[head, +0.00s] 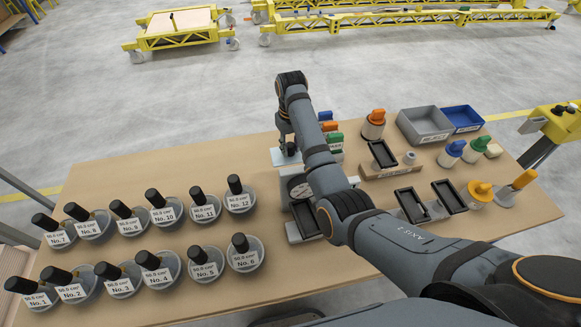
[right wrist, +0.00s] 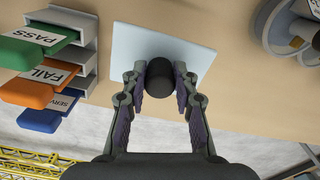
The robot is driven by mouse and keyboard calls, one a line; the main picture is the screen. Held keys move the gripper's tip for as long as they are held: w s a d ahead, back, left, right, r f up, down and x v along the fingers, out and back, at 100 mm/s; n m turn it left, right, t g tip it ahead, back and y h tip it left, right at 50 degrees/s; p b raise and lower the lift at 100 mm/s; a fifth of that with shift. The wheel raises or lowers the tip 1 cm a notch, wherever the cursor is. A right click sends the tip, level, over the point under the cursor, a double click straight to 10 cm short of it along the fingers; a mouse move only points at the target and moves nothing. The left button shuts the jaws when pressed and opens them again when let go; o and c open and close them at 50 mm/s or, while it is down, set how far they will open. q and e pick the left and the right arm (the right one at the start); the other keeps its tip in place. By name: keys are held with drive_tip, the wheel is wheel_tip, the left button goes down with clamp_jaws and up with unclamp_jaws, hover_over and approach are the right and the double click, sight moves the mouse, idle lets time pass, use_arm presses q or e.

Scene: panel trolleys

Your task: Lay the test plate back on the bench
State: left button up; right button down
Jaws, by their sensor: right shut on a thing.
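My right gripper (head: 287,148) is over the back middle of the bench (head: 235,280), pointing down. In the right wrist view its fingers (right wrist: 160,88) are shut on a black round knob (right wrist: 160,72). Behind the knob is a pale square plate (right wrist: 195,58), which I take for the test plate. In the head view the pale plate (head: 283,158) shows under the fingers, just behind a grey device with a dial (head: 299,187). I cannot tell whether the plate touches what is below it. My left gripper is not in view.
Two rows of numbered round discs with black handles (head: 205,265) fill the bench's left side. A rack of green, orange and blue tags (head: 333,140) stands close to the right gripper. Trays (head: 449,196), coloured-handled tools (head: 480,191) and bins (head: 425,124) are at right.

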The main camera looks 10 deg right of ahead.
sight(291, 146)
drive_tip(key=shift+f+p, duration=0.4)
drive_tip(key=shift+f, duration=3.6)
drive_tip(key=c, duration=1)
unclamp_jaws()
drive_tip(key=shift+f, duration=0.15)
drive_tip(key=shift+c, duration=0.2)
wheel_tip(291, 146, up, 12)
drive_tip(key=shift+s+r+b, duration=0.1)
drive_tip(key=shift+r+b, duration=0.1)
drive_tip(key=shift+b, duration=0.45)
